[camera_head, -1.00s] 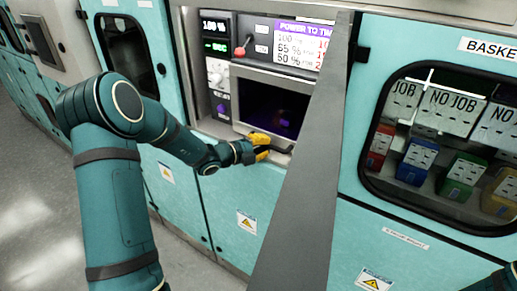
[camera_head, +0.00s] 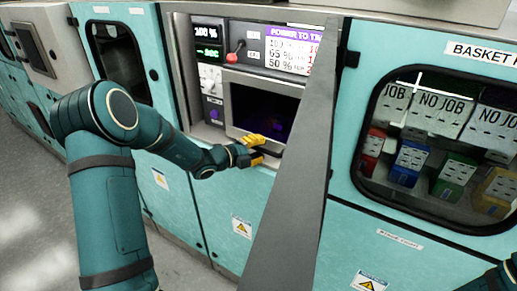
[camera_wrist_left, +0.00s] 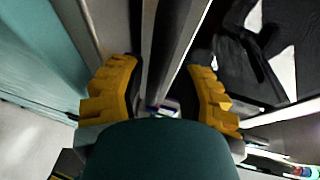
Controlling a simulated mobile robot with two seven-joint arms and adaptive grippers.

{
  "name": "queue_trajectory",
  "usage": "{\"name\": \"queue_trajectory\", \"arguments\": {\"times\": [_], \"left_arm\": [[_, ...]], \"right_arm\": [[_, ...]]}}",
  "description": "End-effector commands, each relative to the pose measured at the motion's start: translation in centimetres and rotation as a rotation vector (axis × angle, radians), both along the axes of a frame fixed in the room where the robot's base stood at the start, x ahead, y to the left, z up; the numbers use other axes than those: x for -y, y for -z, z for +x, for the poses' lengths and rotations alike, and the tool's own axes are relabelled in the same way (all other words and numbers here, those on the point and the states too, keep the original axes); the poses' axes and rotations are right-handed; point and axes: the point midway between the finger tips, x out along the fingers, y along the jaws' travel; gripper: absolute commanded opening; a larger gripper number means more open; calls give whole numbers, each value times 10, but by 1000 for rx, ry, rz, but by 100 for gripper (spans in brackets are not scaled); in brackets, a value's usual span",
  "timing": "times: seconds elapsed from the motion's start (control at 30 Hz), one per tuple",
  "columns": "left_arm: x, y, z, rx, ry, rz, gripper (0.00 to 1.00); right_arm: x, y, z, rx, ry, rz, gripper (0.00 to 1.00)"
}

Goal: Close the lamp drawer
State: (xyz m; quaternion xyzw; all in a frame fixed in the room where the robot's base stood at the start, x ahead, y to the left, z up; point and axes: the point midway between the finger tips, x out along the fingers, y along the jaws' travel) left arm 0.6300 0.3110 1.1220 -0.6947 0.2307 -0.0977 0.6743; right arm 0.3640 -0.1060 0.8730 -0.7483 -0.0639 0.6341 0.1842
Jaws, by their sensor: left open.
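The lamp drawer appears to be the grey-framed front with a dark window (camera_head: 262,108) in the middle machine panel. I cannot tell how far out it stands. My left gripper (camera_head: 267,150) is at its lower edge, open, with yellow fingers one above the other. In the left wrist view, the open fingers (camera_wrist_left: 168,75) lie on either side of a grey metal edge (camera_wrist_left: 180,45), with no clear grip on it. Whether they touch it is unclear. Of my right arm only a small part shows at the bottom right corner; its gripper is out of view.
A grey slanting panel (camera_head: 290,190) stands just right of the drawer and hides part of it. A red-knobbed lever (camera_head: 233,55) and a power chart (camera_head: 290,48) are above. A basket window (camera_head: 440,150) with colored blocks is at right. Open floor lies at left.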

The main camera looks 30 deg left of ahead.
Motion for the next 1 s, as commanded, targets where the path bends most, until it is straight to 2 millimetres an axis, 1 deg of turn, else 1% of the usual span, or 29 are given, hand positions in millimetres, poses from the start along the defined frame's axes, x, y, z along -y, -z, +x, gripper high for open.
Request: {"name": "queue_trajectory", "arguments": {"times": [0.03, 0.17, 0.4, 0.6, 0.8, 1.0], "left_arm": [[-1, 5, -3, -13, 0, 0, 46], [-6, 4, -11, -14, -4, 0, 46], [-22, -5, -42, -8, -4, 1, 46], [-32, -12, -62, -2, -2, 0, 46], [-36, -14, -71, -1, -1, 1, 46], [-36, -14, -71, 0, 0, 0, 46]], "right_arm": [[0, 0, 0, 0, 0, 0, 47], [0, 0, 0, 0, 0, 0, 47], [0, 0, 0, 0, 0, 0, 47], [0, 0, 0, 0, 0, 0, 47], [0, 0, 0, 0, 0, 0, 47], [0, 0, 0, 0, 0, 0, 47]]}}
